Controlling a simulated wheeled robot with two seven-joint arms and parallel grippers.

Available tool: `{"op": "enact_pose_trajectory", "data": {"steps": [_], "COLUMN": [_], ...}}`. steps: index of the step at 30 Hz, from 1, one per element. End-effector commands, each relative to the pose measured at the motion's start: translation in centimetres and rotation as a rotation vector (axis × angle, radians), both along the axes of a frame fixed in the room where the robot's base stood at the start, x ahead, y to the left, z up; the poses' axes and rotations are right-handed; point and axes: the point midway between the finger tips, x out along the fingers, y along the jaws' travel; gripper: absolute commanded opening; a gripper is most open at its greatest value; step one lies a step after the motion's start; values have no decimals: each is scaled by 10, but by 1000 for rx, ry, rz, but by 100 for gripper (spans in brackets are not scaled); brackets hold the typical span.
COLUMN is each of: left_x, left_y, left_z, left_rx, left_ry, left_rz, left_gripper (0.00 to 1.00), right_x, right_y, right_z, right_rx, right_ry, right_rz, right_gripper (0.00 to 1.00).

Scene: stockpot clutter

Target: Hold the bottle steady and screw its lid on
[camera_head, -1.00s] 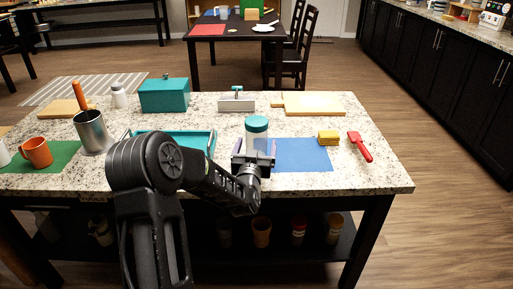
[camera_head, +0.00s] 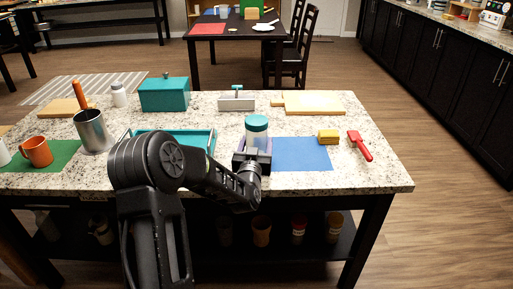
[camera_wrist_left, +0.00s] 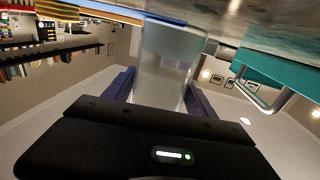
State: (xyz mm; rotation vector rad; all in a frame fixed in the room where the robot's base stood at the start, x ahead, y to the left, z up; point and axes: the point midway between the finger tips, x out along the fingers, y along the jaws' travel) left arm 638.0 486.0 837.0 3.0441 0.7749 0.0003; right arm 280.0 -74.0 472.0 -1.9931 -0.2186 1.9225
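The bottle (camera_head: 256,140) is clear and stands upright on the counter at the left edge of the blue mat. A teal lid (camera_head: 257,121) sits on its top; I cannot tell whether it is threaded tight. My left gripper (camera_head: 253,158) comes in from the near side, low on the bottle, with one finger on each side. In the left wrist view the clear bottle (camera_wrist_left: 165,65) stands between the fingers, which appear to press against its sides. The lid is not visible there. My right gripper is not in view.
A teal tray (camera_head: 213,141) lies left of the bottle, partly behind my arm. The blue mat (camera_head: 300,155) is clear to the right, with a yellow sponge (camera_head: 329,136) and red-handled brush (camera_head: 361,147) beyond. A metal pot (camera_head: 92,132) and teal box (camera_head: 164,95) stand left.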

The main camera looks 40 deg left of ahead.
Motion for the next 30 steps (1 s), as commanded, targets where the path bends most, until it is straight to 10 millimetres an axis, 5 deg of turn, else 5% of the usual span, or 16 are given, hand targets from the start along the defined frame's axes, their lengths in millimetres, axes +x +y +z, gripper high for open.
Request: {"op": "enact_pose_trajectory", "data": {"steps": [18,30], "left_x": [0,0], "left_y": [0,0], "left_z": [0,12], "left_rx": [0,3], "left_ry": [0,-3], "left_rz": [0,0], "left_gripper": [13,13], "right_x": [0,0], "right_y": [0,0], "right_z": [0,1], "right_rx": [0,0], "right_ry": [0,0], "right_rz": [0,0], "right_gripper": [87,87]}}
